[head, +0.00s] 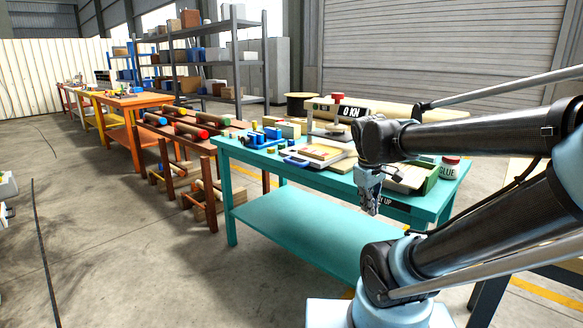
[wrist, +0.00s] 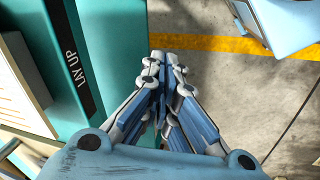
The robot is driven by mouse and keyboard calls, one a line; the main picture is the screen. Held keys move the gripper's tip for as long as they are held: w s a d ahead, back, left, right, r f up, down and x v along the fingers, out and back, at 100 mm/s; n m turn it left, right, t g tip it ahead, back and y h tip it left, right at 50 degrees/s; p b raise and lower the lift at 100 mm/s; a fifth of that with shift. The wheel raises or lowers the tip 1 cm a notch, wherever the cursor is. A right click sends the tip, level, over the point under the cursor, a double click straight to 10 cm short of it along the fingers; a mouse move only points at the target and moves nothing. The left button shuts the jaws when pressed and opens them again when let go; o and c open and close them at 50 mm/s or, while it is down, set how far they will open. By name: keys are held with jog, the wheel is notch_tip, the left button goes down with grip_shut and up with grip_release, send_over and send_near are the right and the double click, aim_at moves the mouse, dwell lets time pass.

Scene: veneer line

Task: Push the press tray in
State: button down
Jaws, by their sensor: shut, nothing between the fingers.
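The press, with its 0 KN display (head: 351,112) and a red knob on top, stands at the back of the teal table. What looks like the press tray (head: 290,153), pale with a blue handle and wooden sheets on it, sticks out at the table's front left of the press. My gripper (head: 371,211) is shut and empty, pointing down in front of the table's front edge, to the right of the tray. In the wrist view the gripper (wrist: 164,62) hangs over the floor beside the table side marked LAY UP. The tray is not clearly seen there.
The teal table (head: 240,150) also holds blue clamps (head: 262,135), a glue pot (head: 449,167) and a green-edged box (head: 412,179). A rack of rollers (head: 190,131) stands left of it. The floor in front is clear, with a yellow line (wrist: 215,44).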

jog(key=w+a+r+n+h, duration=0.1)
jog(key=w+a+r+n, duration=0.45)
jog(key=w, duration=0.25)
jog(key=w+a+r+n+t+h, duration=0.1)
jog(key=w+a+n, duration=0.35)
jog(key=a, duration=0.45)
jog(key=w+a+r+n+t, duration=0.25)
jog(key=a+n, duration=0.35)
jog(key=a, duration=0.3)
jog(key=w+a+r+n+t+h, duration=0.1)
jog(key=w+a+n, duration=0.4)
jog(key=a, duration=0.4)
jog(key=d+r+x, duration=0.1)
jog(key=x, duration=1.2)
jog(key=shift+w+d, duration=0.35)
jog(key=shift+w, duration=0.1)
jog(key=shift+r+g, duration=0.1)
jog(key=shift+g, duration=0.15)
